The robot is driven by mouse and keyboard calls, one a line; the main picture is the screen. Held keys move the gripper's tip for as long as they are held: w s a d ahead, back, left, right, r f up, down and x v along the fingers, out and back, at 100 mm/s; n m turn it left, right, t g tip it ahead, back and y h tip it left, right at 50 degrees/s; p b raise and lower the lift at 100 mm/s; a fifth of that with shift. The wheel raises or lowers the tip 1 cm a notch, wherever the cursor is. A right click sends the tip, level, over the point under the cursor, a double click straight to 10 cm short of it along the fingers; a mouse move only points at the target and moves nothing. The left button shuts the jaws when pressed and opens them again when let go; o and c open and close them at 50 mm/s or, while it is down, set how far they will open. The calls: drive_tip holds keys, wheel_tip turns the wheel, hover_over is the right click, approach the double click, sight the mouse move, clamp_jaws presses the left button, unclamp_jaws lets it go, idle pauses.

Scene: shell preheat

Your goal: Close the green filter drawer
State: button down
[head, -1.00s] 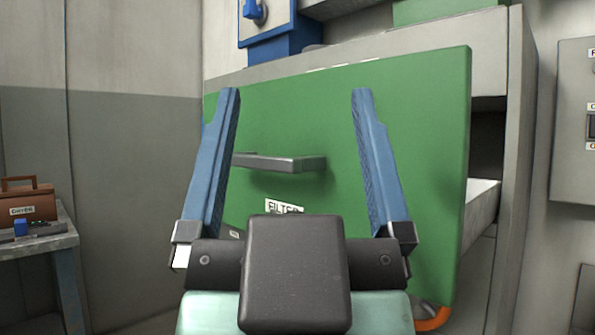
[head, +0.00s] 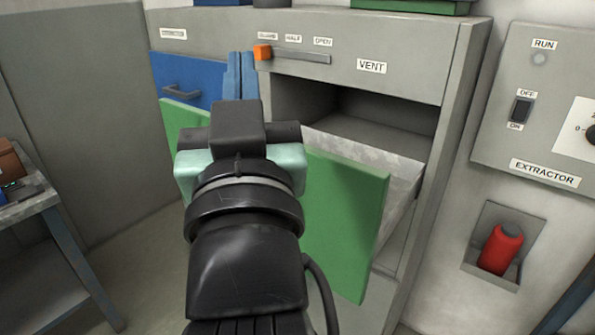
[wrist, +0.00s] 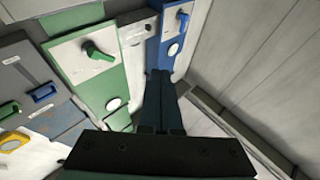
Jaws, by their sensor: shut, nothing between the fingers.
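The green filter drawer (head: 345,205) stands pulled out of the grey cabinet in the head view, with its dark opening and a metal drawer side (head: 370,150) showing behind the green front. My arm covers the middle of the front, so its handle and label are hidden. My gripper (head: 241,56) is shut and empty. Its blue fingers point up and away, appearing above the top edge of the green front in the picture. I cannot tell whether they touch anything. The gripper also shows shut in the wrist view (wrist: 160,74).
A blue drawer front (head: 190,85) with a handle is at left. An orange-knobbed vent slider (head: 262,52) sits above the opening. An extractor panel (head: 545,100) and a red object (head: 500,248) are at right. A side table (head: 40,210) stands left. The wrist view shows green (wrist: 75,60) and blue (wrist: 172,30) knob units.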

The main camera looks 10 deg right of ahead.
wheel_tip(320, 180, up, 5)
drive_tip(key=w+g+p, duration=0.2)
drive_tip(key=w+p, duration=0.1)
drive_tip(key=p, duration=0.5)
drive_tip(key=n+g+h+p, duration=1)
drive_tip(key=n+p, duration=0.4)
drive_tip(key=n, duration=1.3)
approach(328, 243)
drive_tip(key=p+x, duration=0.1)
drive_tip(key=x, duration=0.5)
drive_tip(key=shift+w+f+p, duration=0.1)
drive_tip(key=shift+w+p, duration=0.1)
drive_tip(key=shift+p, duration=0.2)
drive_tip(key=shift+d, duration=0.1)
